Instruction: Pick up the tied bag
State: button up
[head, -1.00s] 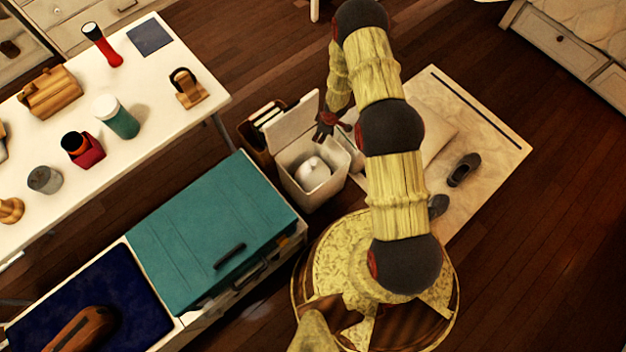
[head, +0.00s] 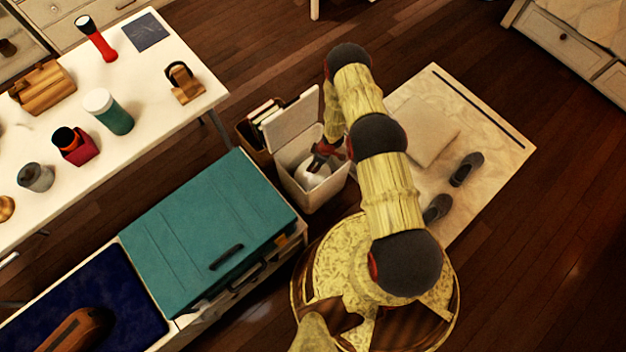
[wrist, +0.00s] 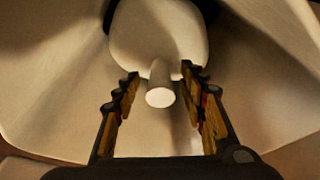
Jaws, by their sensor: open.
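The tied bag (head: 311,176) is white and rounded and sits inside an open white bin (head: 331,191). In the wrist view the bag (wrist: 158,38) shows a rounded body with a narrow neck ending in a pale round tip between my fingers. My gripper (head: 322,158) is down in the bin's mouth over the bag. In the wrist view my gripper (wrist: 160,84) is open, with one finger on each side of the neck and a visible gap around the tip. I cannot tell whether either finger touches the bag. My gripper partly hides the bag in the head view.
The bin's raised lid (head: 292,124) stands behind its opening. A brown box (head: 256,130) with upright items is beside it. A teal case (head: 205,235) lies to the left. A mat (head: 490,135) with a cushion and dark slippers is to the right.

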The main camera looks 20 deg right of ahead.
jog(key=shift+x, duration=0.95)
jog(key=shift+c, duration=0.4)
grip_shut()
